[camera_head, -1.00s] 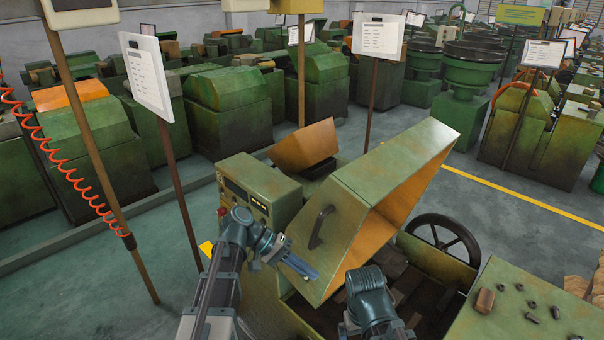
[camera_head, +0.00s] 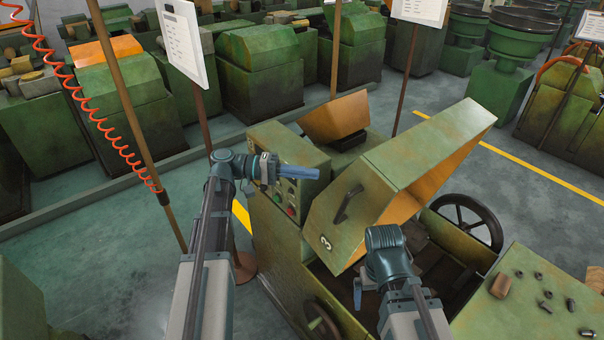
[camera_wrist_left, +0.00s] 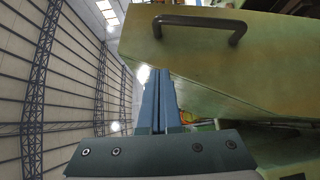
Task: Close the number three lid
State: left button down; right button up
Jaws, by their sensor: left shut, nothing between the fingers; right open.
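The number three lid (camera_head: 385,185) is a green, box-like cover with an orange inside, standing tilted open over its machine. A dark handle (camera_head: 347,204) and a white "3" are on its front face. My left gripper (camera_head: 318,173) is shut and empty, left of the lid and apart from the handle in the picture, in front of the control box. In the left wrist view its fingers (camera_wrist_left: 160,100) point up beside the lid (camera_wrist_left: 220,60), below and left of the handle (camera_wrist_left: 200,22). My right gripper (camera_head: 358,293) is open, low before the lid's lower edge, partly hidden by its wrist.
A control box with buttons (camera_head: 285,160) stands left of the lid, with an orange-topped hopper (camera_head: 335,115) behind. A handwheel (camera_head: 467,222) is on the right. A green table with loose parts (camera_head: 530,300) is at the lower right.

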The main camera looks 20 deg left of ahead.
aim_at(357, 187)
pick_arm(q)
jog(key=d, duration=0.5)
jog(key=shift+w+d+f, duration=0.2)
jog(key=shift+w+d, duration=0.05)
jog(key=shift+w, duration=0.1)
jog(key=s+d, duration=0.2)
jog(key=shift+d+f, duration=0.1)
jog(key=shift+d, duration=0.2)
jog(key=shift+s+d, duration=0.1)
jog(key=shift+d, duration=0.2)
jog(key=shift+b, duration=0.3)
